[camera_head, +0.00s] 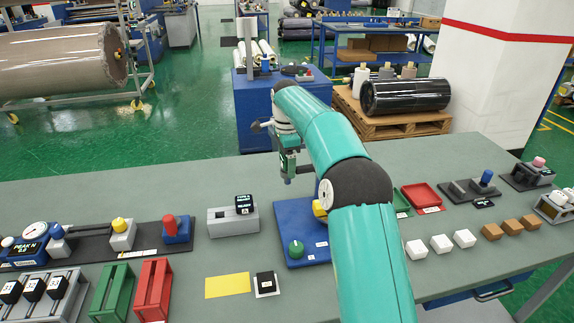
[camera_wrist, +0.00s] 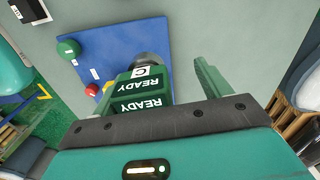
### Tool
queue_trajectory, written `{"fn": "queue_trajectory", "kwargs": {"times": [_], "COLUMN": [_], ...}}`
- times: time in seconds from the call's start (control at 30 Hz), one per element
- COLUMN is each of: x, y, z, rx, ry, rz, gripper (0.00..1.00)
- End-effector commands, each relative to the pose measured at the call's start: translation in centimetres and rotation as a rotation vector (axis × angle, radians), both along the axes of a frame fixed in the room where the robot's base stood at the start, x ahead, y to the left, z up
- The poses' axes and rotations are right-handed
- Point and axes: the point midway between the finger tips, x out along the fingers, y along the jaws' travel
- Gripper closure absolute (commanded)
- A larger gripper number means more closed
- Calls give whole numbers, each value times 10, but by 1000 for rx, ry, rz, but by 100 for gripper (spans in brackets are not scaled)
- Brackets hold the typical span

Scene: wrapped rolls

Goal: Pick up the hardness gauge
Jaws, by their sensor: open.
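In the wrist view, a dark green block lettered READY (camera_wrist: 138,95), with a white C label and a grey round part beyond it, looks like the hardness gauge. It lies between the fingers of my gripper (camera_wrist: 165,82), close to the left finger. The right finger stands well apart from it. My gripper is open. In the head view my gripper (camera_head: 287,165) is above the far part of the blue base (camera_head: 286,210). The block's contact with the left finger cannot be told. My arm covers part of the base's right side.
A grey holder (camera_head: 233,221) with a black lettered cube (camera_head: 244,203) stands left of the base. A yellow pad (camera_head: 228,285) lies in front. Red and green racks stand at left. White blocks (camera_head: 440,243), brown blocks and a red tray (camera_head: 421,196) are at right.

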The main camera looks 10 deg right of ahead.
Motion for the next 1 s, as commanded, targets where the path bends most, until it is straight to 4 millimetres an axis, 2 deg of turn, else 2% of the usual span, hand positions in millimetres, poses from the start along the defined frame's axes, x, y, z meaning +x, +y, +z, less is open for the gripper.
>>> {"fn": "queue_trajectory", "kwargs": {"times": [0.17, 0.33, 0.47, 0.77, 1.0], "x": [-12, 0, -6, -6, -6], "y": [0, 0, 0, 0, 0], "z": [-12, -26, -23, -24, -23], "rx": [2, 1, 2, 1, 1], "ry": [-15, -4, -8, -7, -8], "rz": [0, 0, -1, -1, -1], "gripper": [27, 27, 26, 85, 85]}}
